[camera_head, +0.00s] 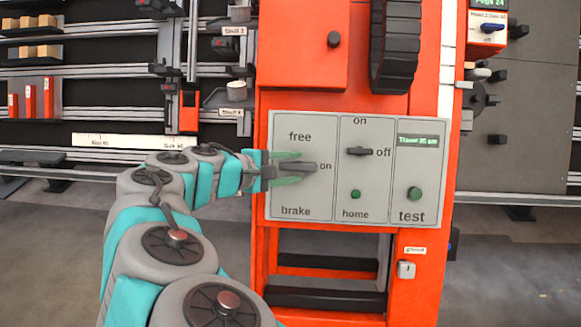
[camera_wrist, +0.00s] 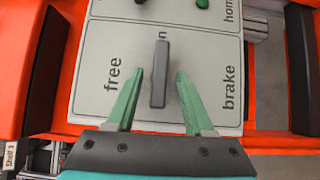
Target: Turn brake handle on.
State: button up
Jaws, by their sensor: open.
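The grey brake handle (camera_head: 308,166) is on the left section of a light grey control panel. It lies level, its free end toward the "on" label, between "free" above and "brake" below. In the wrist view the handle (camera_wrist: 160,72) stands upright in the picture and covers part of "on". My gripper (camera_head: 292,168) is open, with one green finger above the handle and one below. In the wrist view my gripper (camera_wrist: 160,73) has a finger on each side of the handle, with a visible gap to both.
The panel (camera_head: 287,125) is on an orange housing (camera_head: 430,270). To the right are a black on/off switch (camera_head: 359,151), a green home button (camera_head: 355,194) and a green test button (camera_head: 414,193). Shelving with rails (camera_head: 120,117) stands at left.

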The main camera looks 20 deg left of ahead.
jog(key=v, duration=0.7)
jog(key=shift+s+a, duration=0.3)
jog(key=shift+d, duration=0.1)
